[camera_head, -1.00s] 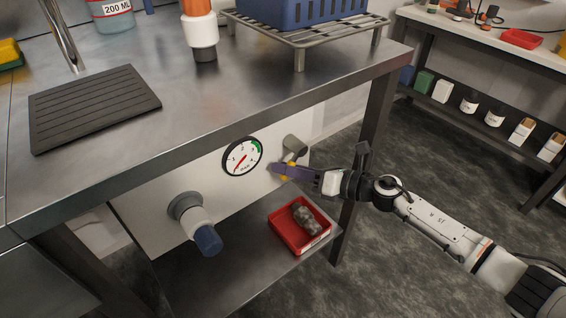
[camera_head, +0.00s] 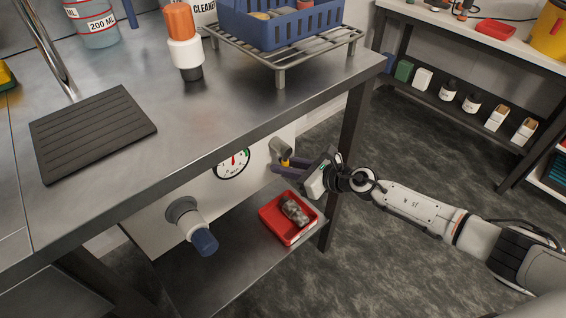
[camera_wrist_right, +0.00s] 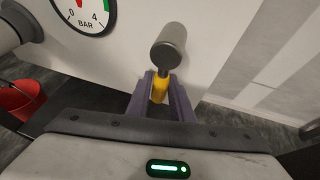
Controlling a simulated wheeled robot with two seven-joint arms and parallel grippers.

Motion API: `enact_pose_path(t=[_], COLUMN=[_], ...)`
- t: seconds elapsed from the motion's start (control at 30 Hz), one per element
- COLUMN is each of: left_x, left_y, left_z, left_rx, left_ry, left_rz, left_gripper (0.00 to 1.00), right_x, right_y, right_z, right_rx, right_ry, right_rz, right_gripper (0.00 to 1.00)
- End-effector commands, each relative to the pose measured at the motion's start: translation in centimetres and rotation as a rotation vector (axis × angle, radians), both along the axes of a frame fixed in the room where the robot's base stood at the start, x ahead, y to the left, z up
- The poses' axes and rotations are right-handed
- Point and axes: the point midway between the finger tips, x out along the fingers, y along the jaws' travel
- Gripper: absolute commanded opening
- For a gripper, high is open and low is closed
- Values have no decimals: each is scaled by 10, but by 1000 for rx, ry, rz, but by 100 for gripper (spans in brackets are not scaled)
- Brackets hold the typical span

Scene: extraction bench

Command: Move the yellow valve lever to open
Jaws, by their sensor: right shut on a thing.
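The yellow valve lever (camera_head: 285,161) sits under a grey cylindrical valve stem (camera_head: 281,147) on the white panel below the bench top. It is mostly hidden by my right gripper (camera_head: 277,167) in the head view. In the right wrist view the lever (camera_wrist_right: 160,88) lies between the two purple fingers of my right gripper (camera_wrist_right: 160,92), which are shut on it, just below the stem (camera_wrist_right: 168,48). A round pressure gauge (camera_head: 232,162) is left of the valve, partly cut off by the bench edge; its red needle points about upward. My left gripper is not in view.
A grey fitting with a blue end (camera_head: 204,241) sticks out of the panel at left. A red tray (camera_head: 268,228) with a grey object stands on the lower shelf (camera_head: 225,275) below the gripper. A bench leg (camera_head: 347,150) stands close behind my right gripper.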

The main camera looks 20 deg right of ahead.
Motion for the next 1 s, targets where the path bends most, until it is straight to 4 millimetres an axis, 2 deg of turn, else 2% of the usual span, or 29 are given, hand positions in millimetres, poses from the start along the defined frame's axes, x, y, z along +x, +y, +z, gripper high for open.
enact_pose_path(t=[0.47,0.5,0.6,0.87,1.0], left_x=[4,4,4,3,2], left_y=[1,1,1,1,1], left_z=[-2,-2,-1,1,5], left_rx=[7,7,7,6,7], left_ry=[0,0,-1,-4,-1], left_rz=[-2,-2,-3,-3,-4], left_gripper=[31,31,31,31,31], right_x=[1,1,1,0,-8], right_y=[-3,-3,-3,-2,-8], right_z=[0,0,0,1,5], right_rx=[-19,-19,-17,-13,-13], right_ry=[-11,-11,-10,-7,-6], right_rz=[-1,-1,0,-1,-1], right_gripper=[0,25,39,39,39])
